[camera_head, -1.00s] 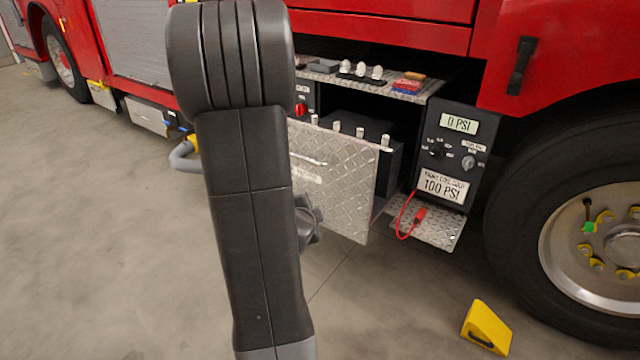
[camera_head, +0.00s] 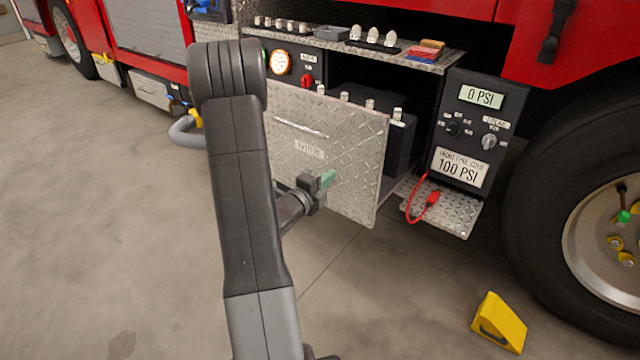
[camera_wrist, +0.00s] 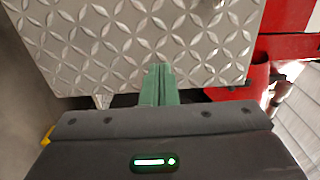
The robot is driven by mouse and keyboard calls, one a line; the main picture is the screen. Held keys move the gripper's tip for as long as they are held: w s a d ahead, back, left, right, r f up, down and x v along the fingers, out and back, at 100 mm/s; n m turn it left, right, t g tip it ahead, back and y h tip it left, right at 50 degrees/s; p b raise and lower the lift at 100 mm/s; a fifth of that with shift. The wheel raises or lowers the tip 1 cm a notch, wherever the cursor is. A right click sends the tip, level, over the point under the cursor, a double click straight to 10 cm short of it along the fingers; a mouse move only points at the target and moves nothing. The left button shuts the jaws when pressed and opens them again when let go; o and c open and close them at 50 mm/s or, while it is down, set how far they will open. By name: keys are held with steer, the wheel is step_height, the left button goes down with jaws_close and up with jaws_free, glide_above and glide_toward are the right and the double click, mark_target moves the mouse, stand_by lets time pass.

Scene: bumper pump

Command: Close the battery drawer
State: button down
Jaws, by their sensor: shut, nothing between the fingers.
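The battery drawer (camera_head: 345,165) stands pulled out from the red truck, with a diamond-plate front, a slot-like handle (camera_head: 300,128) and a label reading like "BATTERY". Dark battery boxes (camera_head: 400,140) show behind the front. My gripper (camera_head: 327,178) is at the lower middle of the drawer front, its green fingers shut with nothing between them. In the wrist view the green fingertips (camera_wrist: 158,72) lie over the diamond plate (camera_wrist: 100,45), near one edge of it. Whether they touch the plate I cannot tell.
To the right is a pump panel (camera_head: 470,130) reading 0 PSI, with a red cable (camera_head: 415,205) over a small plate step. A shelf (camera_head: 400,55) with small fittings is above the drawer. A yellow wheel chock (camera_head: 499,322) lies by the tire (camera_head: 555,180). Open floor is at left.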

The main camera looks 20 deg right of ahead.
mark_target(351, 159)
steer(key=x, duration=0.7)
steer(key=shift+w+d, duration=0.15)
steer(key=shift+d, duration=0.05)
steer(key=shift+w+d, duration=0.3)
steer(key=shift+d, duration=0.05)
